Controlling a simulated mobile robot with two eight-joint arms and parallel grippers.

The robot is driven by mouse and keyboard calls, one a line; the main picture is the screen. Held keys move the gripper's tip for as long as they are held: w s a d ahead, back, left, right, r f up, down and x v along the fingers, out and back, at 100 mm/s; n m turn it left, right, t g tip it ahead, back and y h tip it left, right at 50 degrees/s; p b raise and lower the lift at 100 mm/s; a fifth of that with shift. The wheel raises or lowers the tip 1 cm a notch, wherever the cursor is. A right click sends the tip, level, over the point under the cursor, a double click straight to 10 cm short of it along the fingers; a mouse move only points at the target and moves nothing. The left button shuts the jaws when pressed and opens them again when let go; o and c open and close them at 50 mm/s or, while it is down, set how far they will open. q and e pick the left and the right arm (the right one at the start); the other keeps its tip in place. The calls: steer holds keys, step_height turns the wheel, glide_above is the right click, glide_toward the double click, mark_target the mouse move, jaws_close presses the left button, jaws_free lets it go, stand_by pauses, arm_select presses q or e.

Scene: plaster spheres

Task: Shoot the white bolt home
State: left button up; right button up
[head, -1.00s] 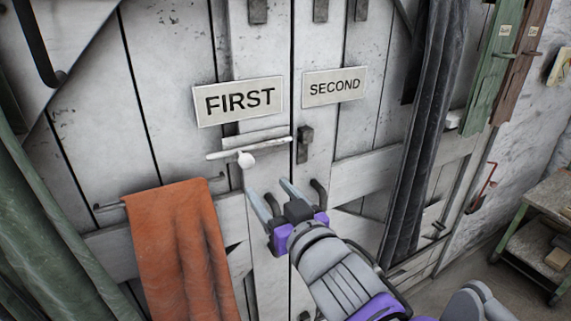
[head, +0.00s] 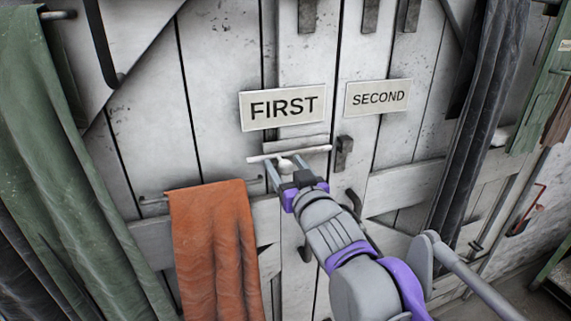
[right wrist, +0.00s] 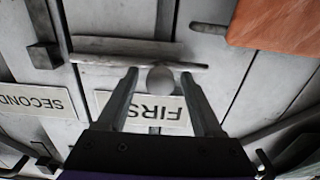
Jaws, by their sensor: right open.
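The white bolt (head: 258,158) is a slim rod lying across the white door below the FIRST sign (head: 283,107). Its round knob (head: 285,165) points outward. The dark keeper (head: 343,153) is on the SECOND side, just beyond the rod's right end, with a small gap between them. My right gripper (head: 285,160) is open, one finger on each side of the knob. In the right wrist view, the knob (right wrist: 160,78) sits between the fingertips, with the rod (right wrist: 95,60) beyond it and the keeper (right wrist: 45,55) at left. Contact with the knob cannot be told. My left gripper is out of view.
An orange cloth (head: 213,245) hangs on a rail left of my right arm. A green curtain (head: 70,150) hangs at the far left and a dark one (head: 475,130) at the right. The SECOND sign (head: 378,97) and a dark handle (head: 353,200) are close by.

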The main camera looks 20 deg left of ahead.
jaws_close()
stand_by(0.4)
stand_by(1.1)
